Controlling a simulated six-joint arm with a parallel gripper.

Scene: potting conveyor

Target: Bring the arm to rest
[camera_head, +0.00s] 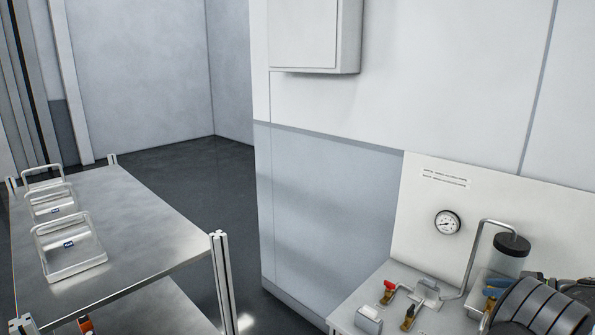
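My gripper does not show clearly in the head camera view. A dark grey ribbed rounded body (540,308) with dark and blue parts beside it fills the bottom right corner and is cut off by the frame edge. I cannot tell whether it belongs to my arm. No gripper fingers are visible, and no held thing shows.
A metal table (150,222) at left bears several clear trays with handles, the nearest tray (70,262) bearing a blue label. A bench (345,318) at lower right carries a red-handled valve (389,287), bent pipe (474,258) and dark-lidded jar (510,260). A gauge (447,222) is above. Dark floor (195,180) is clear.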

